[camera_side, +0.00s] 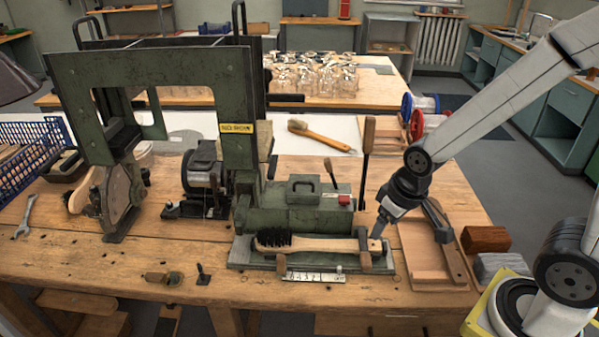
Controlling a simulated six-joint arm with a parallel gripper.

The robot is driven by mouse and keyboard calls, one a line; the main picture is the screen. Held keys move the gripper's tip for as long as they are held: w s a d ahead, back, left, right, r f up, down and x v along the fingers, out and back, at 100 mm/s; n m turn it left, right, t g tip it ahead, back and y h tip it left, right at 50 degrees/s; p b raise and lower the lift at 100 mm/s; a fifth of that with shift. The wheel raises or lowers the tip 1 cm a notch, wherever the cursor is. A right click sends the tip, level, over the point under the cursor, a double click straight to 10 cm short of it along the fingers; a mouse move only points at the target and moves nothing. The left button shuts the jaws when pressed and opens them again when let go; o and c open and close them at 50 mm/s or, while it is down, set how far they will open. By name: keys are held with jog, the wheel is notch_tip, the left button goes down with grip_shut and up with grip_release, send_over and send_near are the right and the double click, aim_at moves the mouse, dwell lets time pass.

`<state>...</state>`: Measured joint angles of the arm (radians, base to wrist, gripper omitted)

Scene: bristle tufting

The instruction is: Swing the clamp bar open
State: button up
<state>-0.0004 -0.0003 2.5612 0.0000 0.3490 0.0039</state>
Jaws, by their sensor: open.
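A wooden-handled brush (310,244) with dark bristles at its left end lies in the green machine's front fixture (240,256). What looks like the clamp bar (364,247) crosses the brush handle near its right end. My gripper (378,230) reaches down from the upper right, with its fingertips just right of the bar's upper end. It looks empty and close to the bar; I cannot tell whether it touches. The gap between the fingers is too small to see clearly, and the gripper partly hides the fixture's right end.
The machine's tall wooden-handled lever (369,140) stands just left of my arm. A wooden tray (410,250) with a hammer-like tool (457,262) lies to the right, beside brown (486,239) and grey (500,267) blocks. A printed label strip (313,277) lies in front.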

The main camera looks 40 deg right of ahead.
jog(key=shift+d+f, duration=0.1)
jog(key=c, duration=1)
jog(key=shift+s+d+f+m, duration=0.1)
jog(key=shift+d+f+m, duration=0.1)
jog(key=shift+m, duration=0.1)
grip_shut()
jog(key=s+d+f+m+t+y, duration=0.1)
jog(key=d+f+m+y, duration=0.1)
jog(key=f+m, duration=0.3)
jog(key=s+d+f+m+t+y, duration=0.1)
jog(key=f+m+y, duration=0.4)
jog(key=m, duration=0.6)
jog(key=s+d+f+m+t+y, duration=0.2)
jog(key=d+f+m+y, duration=0.2)
jog(key=m, duration=0.3)
jog(key=shift+d+f+m+t, duration=0.4)
jog(key=shift+d+f, duration=0.1)
jog(key=shift+f, duration=0.15)
jog(key=shift+d+f+m+t+h, duration=0.25)
jog(key=shift+d+f+m+t, duration=0.15)
jog(key=shift+m+t, duration=0.25)
jog(key=shift+d+f+m+t+h, duration=0.3)
jog(key=shift+d+m+t, duration=0.2)
jog(key=shift+m+t, duration=0.15)
